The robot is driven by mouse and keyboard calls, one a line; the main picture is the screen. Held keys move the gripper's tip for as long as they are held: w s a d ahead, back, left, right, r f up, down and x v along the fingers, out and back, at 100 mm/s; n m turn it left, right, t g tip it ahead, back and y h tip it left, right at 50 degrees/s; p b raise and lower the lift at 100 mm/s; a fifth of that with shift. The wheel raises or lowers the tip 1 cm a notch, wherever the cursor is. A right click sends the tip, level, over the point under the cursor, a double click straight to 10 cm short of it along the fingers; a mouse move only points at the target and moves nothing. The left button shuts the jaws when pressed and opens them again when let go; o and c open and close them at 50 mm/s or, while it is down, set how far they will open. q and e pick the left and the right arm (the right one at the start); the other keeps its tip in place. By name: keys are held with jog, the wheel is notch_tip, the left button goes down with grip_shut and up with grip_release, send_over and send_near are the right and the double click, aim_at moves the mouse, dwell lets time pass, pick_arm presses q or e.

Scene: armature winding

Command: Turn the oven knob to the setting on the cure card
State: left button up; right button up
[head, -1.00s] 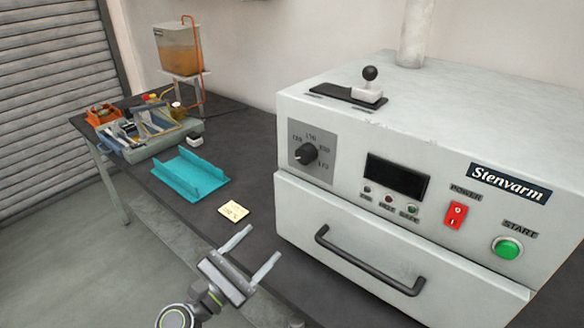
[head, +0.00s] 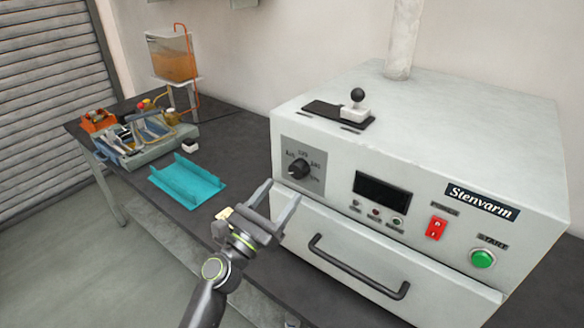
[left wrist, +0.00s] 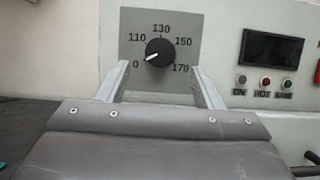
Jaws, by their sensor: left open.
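The oven knob (head: 299,169) is a round black dial on a grey panel on the oven's front. In the left wrist view the knob (left wrist: 159,53) shows a white pointer aimed toward the 0 mark, with 110, 130, 150 and 170 around it. The cure card (head: 224,213) is a small yellowish card on the dark bench, mostly hidden behind my left gripper. My left gripper (head: 278,196) is open and empty, below and in front of the knob, not touching it. In the left wrist view the knob lies between and beyond the fingertips (left wrist: 160,85).
The white oven (head: 450,130) has a drawer handle (head: 358,270), a dark display (head: 382,190), a red power switch (head: 436,229) and a green start button (head: 482,258). A teal tray (head: 188,182) and a winding fixture (head: 145,140) stand on the bench to the left.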

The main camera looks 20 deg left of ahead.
aim_at(295, 175)
pick_arm(q)
jog(key=p+x, duration=0.1)
jog(key=x, duration=0.4)
jog(key=shift+w+r, duration=0.15)
jog(key=shift+w, duration=0.05)
jog(key=c, duration=1)
jog(key=shift+o, duration=0.2)
jog(key=shift+m, duration=0.3)
